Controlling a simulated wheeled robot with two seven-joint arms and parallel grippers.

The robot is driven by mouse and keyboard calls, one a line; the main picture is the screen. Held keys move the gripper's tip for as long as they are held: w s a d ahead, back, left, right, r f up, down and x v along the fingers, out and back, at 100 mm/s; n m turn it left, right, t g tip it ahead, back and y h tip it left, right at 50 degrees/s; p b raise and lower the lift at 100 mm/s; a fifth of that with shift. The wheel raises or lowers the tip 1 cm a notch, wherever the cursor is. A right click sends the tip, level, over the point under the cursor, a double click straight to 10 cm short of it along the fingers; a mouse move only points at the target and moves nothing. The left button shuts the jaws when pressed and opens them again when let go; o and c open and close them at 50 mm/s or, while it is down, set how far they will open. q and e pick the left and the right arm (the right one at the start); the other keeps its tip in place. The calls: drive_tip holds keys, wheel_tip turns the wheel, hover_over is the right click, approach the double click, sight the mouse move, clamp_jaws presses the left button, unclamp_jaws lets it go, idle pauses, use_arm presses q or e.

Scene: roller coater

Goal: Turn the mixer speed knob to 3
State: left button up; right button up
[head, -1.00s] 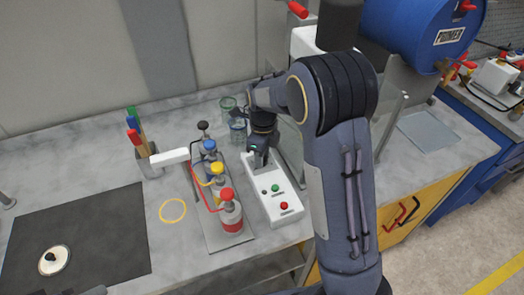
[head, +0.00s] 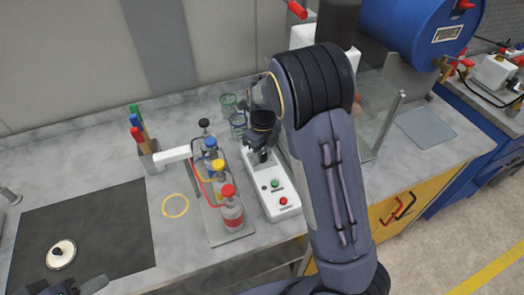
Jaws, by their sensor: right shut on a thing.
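The white control box (head: 289,212) lies on the bench, with a green button (head: 275,183) and a red button (head: 283,201) on its top. My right gripper (head: 262,157) points down at the far end of this box and is shut on the mixer speed knob. The knob and its scale are hidden by the fingers, so its setting cannot be read. My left gripper (head: 92,286) only partly shows at the bottom left edge, away from the box, and its jaws are not clear.
A tray (head: 239,235) of bottles with coloured caps stands just left of the box. Glass beakers (head: 238,122) stand behind. A holder with coloured-handled tools (head: 147,160), a yellow ring (head: 175,206) and a dark mat (head: 110,225) lie further left. A blue drum (head: 415,25) is at back right.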

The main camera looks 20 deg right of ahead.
sight(263, 154)
drive_tip(key=o, duration=1)
drive_tip(key=shift+c, duration=0.2)
drive_tip(key=shift+r, duration=0.1)
wheel_tip(263, 154, up, 8)
drive_tip(key=shift+d+f+b, duration=0.15)
drive_tip(key=shift+f+b, duration=0.05)
drive_tip(key=shift+b, duration=0.2)
